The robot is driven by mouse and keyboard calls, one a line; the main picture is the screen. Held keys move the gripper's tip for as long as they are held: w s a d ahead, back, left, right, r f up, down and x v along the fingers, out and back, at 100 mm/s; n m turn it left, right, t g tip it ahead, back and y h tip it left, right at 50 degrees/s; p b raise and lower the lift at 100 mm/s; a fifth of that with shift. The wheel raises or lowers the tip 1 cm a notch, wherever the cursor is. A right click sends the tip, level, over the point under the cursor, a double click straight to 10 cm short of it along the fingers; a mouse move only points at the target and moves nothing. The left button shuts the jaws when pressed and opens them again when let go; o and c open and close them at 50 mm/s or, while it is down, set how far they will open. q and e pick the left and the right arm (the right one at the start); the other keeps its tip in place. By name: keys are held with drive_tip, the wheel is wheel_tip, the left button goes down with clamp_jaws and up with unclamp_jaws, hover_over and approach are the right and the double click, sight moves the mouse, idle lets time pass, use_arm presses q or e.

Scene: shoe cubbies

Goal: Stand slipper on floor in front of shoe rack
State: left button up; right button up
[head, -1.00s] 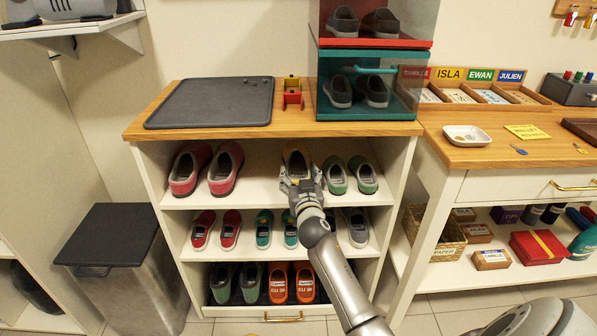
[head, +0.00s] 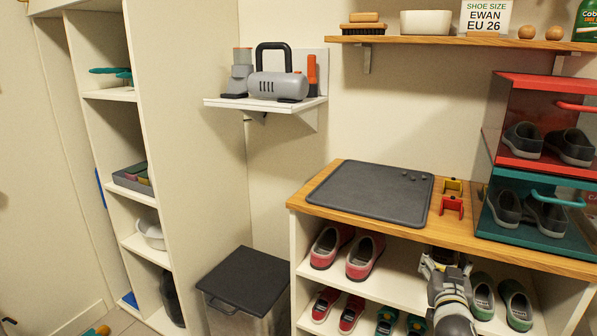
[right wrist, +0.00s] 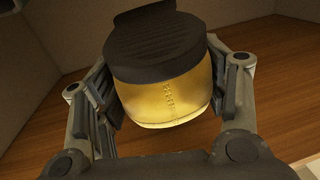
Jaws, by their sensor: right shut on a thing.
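My right gripper (head: 446,258) reaches into the top shelf of the shoe rack (head: 294,250). In the right wrist view, its two fingers (right wrist: 165,95) are shut on a shoe, one on each side of its yellow stitched heel (right wrist: 165,95) with a dark sole. In the head view that shoe is mostly hidden by the gripper. At the bottom left, a small yellow-orange and teal thing (head: 97,331) lies on the floor, cut by the frame edge; it may be a slipper, but I cannot tell. My left gripper is not in view.
Red shoes (head: 347,252) and green shoes (head: 498,302) flank my gripper on the shelf. A lidded bin (head: 245,285) stands left of the rack. A tall open cabinet (head: 190,140) stands further left. Shoe boxes (head: 540,150) and a grey mat (head: 370,193) are on the rack top.

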drive_tip(key=s+a+n+t+y, duration=0.1)
drive_tip(key=s+a+n+y, duration=0.5)
drive_tip(key=s+a, duration=1.5)
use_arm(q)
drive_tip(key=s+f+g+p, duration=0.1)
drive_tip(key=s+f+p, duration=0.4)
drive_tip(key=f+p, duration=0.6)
use_arm(e)
wheel_tip(320, 180, up, 19)
drive_tip(key=m+y+p, duration=0.1)
drive_tip(key=p, duration=0.8)
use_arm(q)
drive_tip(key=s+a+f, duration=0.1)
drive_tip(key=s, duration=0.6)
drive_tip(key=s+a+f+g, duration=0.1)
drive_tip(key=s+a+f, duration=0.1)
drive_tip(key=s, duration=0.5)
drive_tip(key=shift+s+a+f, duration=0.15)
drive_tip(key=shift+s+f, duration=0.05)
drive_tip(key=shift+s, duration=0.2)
use_arm(e)
drive_tip(key=s+f, duration=0.2)
drive_tip(key=s, duration=0.5)
drive_tip(key=shift+s+f, duration=0.25)
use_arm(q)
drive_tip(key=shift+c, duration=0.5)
